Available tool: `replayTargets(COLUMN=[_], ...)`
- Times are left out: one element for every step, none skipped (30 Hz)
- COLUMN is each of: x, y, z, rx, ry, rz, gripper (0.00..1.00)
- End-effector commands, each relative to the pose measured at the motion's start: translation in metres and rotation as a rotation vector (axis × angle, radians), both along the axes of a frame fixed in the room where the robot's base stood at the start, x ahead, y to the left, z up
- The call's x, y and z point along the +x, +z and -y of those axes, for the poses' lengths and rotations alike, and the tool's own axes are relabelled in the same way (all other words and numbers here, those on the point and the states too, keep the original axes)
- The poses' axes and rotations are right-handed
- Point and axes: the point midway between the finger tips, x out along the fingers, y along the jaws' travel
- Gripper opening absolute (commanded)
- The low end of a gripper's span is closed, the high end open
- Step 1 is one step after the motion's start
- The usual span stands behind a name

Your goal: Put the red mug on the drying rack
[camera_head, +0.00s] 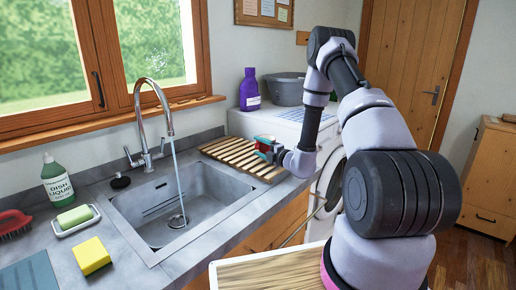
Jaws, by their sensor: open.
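The red mug (262,146) is at the right part of the wooden slatted drying rack (228,151), beside the sink. It appears upright and standing on the slats, though its base is small and partly hidden. My gripper (268,149) is at the mug's right side, with its jaws open and very close to it. I cannot tell whether a finger touches the mug. My wrist and gripper hide part of the mug's right side.
The sink (160,232) with a running faucet (150,95) lies left of the rack. A purple bottle (250,90) and a grey tub (285,90) stand behind on the washing machine (328,185). Dish liquid (58,184), a soap dish (74,224) and a yellow sponge (92,256) sit on the left counter.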

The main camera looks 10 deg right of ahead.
Motion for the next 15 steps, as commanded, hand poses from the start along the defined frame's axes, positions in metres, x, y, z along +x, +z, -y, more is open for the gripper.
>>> replayTargets(x=[-0.007, -0.013, -0.020, -0.026, -0.032, -0.040, -0.046, -0.052, -0.059, -0.064, -0.069, -0.075, -0.079, -0.083, -0.087], y=[-0.001, -0.001, -0.001, -0.001, -0.001, -0.001, -0.001, -0.001, 0.000, -0.001, -0.001, 0.000, 0.000, -0.001, -0.001], z=[0.007, 0.009, 0.013, 0.017, 0.020, 0.024, 0.028, 0.030, 0.034, 0.037, 0.040, 0.043, 0.045, 0.047, 0.049], rx=[0.000, 0.000, 0.001, 0.000, 0.001, 0.001, 0.001, 0.001, 0.002, 0.002, 0.001, 0.001, 0.002, 0.001, -0.001], ry=[-0.005, -0.005, -0.005, -0.005, -0.006, -0.005, -0.006, -0.005, -0.006, -0.006, -0.005, -0.006, -0.005, -0.004, -0.004], rz=[-0.002, -0.004, -0.004, -0.004, -0.004, -0.004, -0.004, -0.004, -0.003, -0.003, -0.004, -0.003, -0.002, -0.003, -0.002], gripper=[0.70, 0.70, 0.70, 0.70, 0.70, 0.70, 0.70, 0.70, 0.70, 0.70, 0.70, 0.70, 0.70, 0.70, 0.70])
